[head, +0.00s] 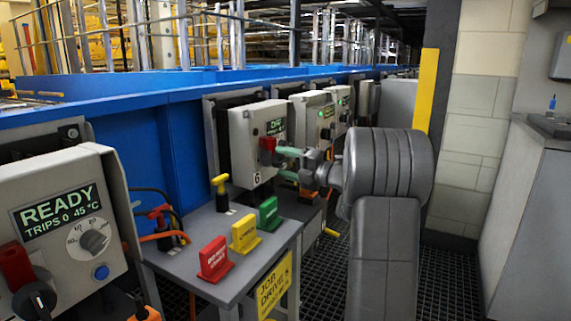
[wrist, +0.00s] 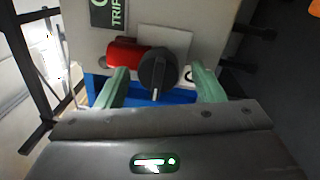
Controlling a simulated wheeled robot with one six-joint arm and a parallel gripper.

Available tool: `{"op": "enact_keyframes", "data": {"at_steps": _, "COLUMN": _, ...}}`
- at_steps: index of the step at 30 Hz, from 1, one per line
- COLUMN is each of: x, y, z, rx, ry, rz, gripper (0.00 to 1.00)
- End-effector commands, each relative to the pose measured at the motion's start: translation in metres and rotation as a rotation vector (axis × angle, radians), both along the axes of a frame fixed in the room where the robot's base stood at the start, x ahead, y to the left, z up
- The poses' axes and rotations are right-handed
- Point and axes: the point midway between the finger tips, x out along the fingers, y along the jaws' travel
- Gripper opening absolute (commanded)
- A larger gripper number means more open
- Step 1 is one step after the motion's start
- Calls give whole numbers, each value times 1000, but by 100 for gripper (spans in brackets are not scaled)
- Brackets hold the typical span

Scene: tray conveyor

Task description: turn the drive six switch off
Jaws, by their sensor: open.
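The drive six box (head: 243,150), a pale grey cabinet marked 6, is mid-frame in the head view. A red block (head: 267,144) shows on its front; its small green display is too small to read surely. In the wrist view the switch is a round black knob (wrist: 158,76) with a white pointer line toward the picture's bottom. The red block (wrist: 124,54) sits left of the knob. My gripper (head: 283,163) has green fingers and is open. In the wrist view its fingers (wrist: 160,88) are on either side of the knob, with gaps visible; contact is not evident.
A grey table (head: 203,234) in front holds red (head: 214,258), yellow (head: 245,233) and green (head: 268,215) tags. A nearer drive box (head: 60,225) reads READY. More drive boxes (head: 316,118) stand beyond. A blue conveyor side (head: 130,110) runs behind. Grating floor lies right of the table.

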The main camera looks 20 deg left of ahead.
Motion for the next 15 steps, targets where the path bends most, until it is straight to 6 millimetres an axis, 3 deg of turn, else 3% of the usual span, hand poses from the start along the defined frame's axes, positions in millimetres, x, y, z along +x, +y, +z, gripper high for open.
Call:
{"op": "enact_keyframes", "data": {"at_steps": 5, "x": -1, "y": -26, "z": 1, "rx": 0, "ry": 2, "rz": -5, "gripper": 62}}
{"op": "enact_keyframes", "data": {"at_steps": 15, "x": -7, "y": -102, "z": -5, "rx": 0, "ry": 1, "rz": -5, "gripper": 62}}
